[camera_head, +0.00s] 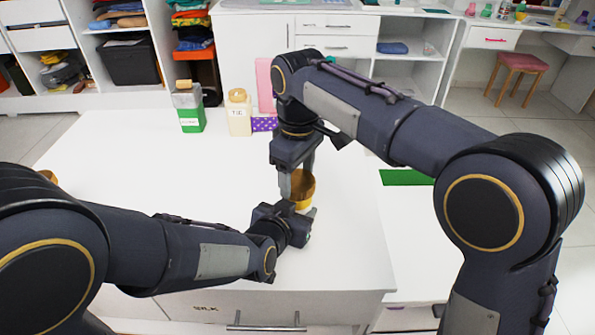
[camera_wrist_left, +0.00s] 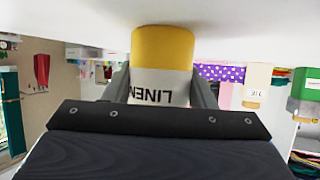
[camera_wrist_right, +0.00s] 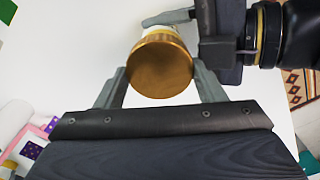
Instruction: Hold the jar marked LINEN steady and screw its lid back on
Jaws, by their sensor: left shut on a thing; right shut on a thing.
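The jar marked LINEN (camera_wrist_left: 162,47) stands upright on the white table, a yellow band by the tabletop and a white label above it. The left wrist view shows it upside down. My left gripper (camera_head: 294,222) is shut on the jar from the side, a finger on each side of the label. My right gripper (camera_head: 298,184) is above it, pointing down and shut on the round gold lid (camera_wrist_right: 160,68). The lid is over the jar's top. The rim between them is hidden, so I cannot tell how far it is seated.
A green mat (camera_head: 405,177) lies to the right.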

